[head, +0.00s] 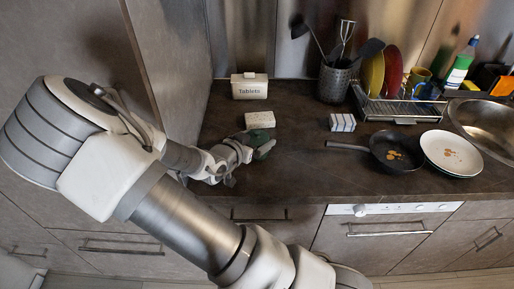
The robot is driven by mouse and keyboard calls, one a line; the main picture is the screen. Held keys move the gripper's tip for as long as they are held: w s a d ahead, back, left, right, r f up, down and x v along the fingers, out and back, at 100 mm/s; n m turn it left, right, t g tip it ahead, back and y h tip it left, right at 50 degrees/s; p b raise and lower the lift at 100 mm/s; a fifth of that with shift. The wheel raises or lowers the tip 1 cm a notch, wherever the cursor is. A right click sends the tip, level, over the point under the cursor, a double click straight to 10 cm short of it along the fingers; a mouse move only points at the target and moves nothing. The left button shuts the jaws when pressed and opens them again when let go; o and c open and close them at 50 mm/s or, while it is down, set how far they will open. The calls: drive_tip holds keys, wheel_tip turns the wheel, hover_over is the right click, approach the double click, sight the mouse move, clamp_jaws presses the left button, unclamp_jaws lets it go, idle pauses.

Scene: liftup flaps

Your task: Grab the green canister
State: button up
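A dark green object (265,144), possibly the green canister, is on the left part of the dark countertop (300,167). My gripper (250,153) is right at its left side and hides part of it. I cannot tell whether the fingers touch it, or whether they are open or shut. A bottle with a green body and a white label (459,68) stands at the far right behind the sink.
A beige sponge-like block (260,119) and a white "Tablets" box (249,87) lie behind my gripper. A striped block (342,122), a pan (395,152), a plate (450,153) and a dish rack (400,108) are to the right. A tall cabinet side (172,60) borders the left.

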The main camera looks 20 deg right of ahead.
drive_tip(key=c, duration=0.6)
